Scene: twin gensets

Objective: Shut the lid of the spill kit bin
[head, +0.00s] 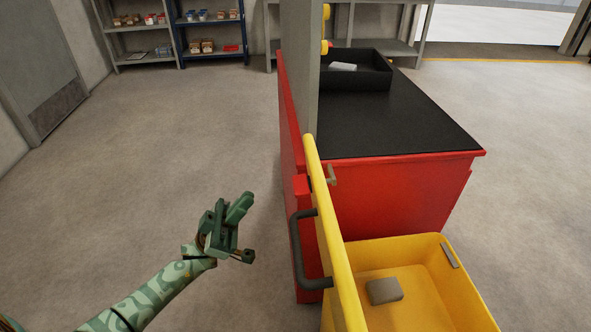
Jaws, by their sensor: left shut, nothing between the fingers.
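The yellow spill kit bin (425,300) stands at the lower right with its inside in view. A grey block (384,291) lies in it. Its yellow lid (334,240) stands raised, seen nearly edge-on, along the bin's left side. A dark handle (296,250) sits on the lid's left face. My left gripper (243,228) is shut and empty, left of the handle and apart from it. My right gripper is not in view.
A red cabinet (400,195) with a black top (390,125) stands behind the bin, carrying a black tray (372,72). A grey post (306,60) rises at its left. Shelves (210,25) line the back. The floor at left is clear.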

